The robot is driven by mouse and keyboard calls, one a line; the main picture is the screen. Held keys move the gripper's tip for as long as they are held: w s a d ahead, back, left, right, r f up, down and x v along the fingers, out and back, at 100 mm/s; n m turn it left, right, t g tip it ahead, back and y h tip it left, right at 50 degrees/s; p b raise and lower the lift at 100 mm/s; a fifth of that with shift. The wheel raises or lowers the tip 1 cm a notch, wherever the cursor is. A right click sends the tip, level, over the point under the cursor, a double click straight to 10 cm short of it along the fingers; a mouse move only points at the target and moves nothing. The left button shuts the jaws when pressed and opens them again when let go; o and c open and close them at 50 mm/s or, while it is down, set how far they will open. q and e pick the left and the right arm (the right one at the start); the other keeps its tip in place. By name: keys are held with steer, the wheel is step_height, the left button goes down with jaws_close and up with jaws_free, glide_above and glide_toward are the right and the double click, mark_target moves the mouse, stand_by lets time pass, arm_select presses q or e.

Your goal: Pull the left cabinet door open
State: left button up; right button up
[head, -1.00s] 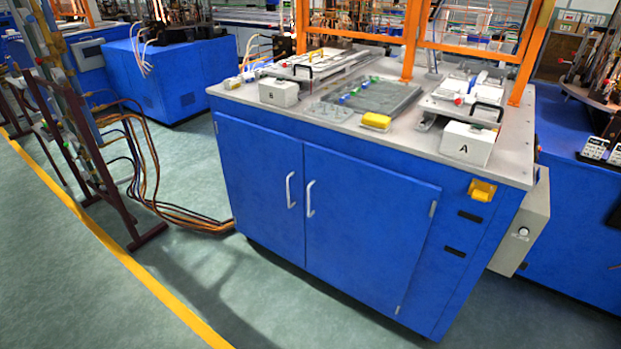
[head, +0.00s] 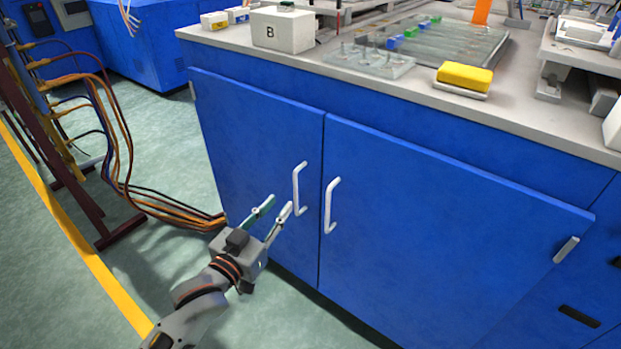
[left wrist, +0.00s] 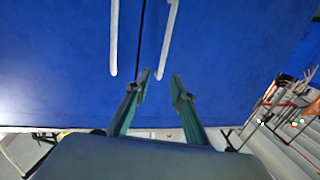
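The left cabinet door (head: 255,150) is blue and looks shut, with a white vertical handle (head: 298,188) near its right edge. The right door (head: 430,240) beside it also looks shut, with its own white handle (head: 331,205). My left gripper (head: 276,205) is open and empty, in front of the left door, low and to the left of its handle in the head view. In the left wrist view, the open fingers (left wrist: 160,88) point toward the doors. My right gripper is out of view.
The cabinet's worktop (head: 330,60) carries a white box marked B (head: 283,30), a yellow block (head: 464,77) and trays. Cables (head: 165,204) and a dark rack stand on the left. The green floor (head: 165,130) left of the cabinet is partly clear.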

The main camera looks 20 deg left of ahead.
arm_select(q)
steer(key=w+d+b, duration=0.1)
steer(key=w+b, duration=0.1)
steer(key=w, duration=0.8)
steer(key=shift+w, duration=0.15)
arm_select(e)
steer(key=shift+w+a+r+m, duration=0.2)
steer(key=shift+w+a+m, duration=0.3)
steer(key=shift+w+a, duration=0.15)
arm_select(q)
steer(key=shift+d+r, duration=0.1)
jaws_close()
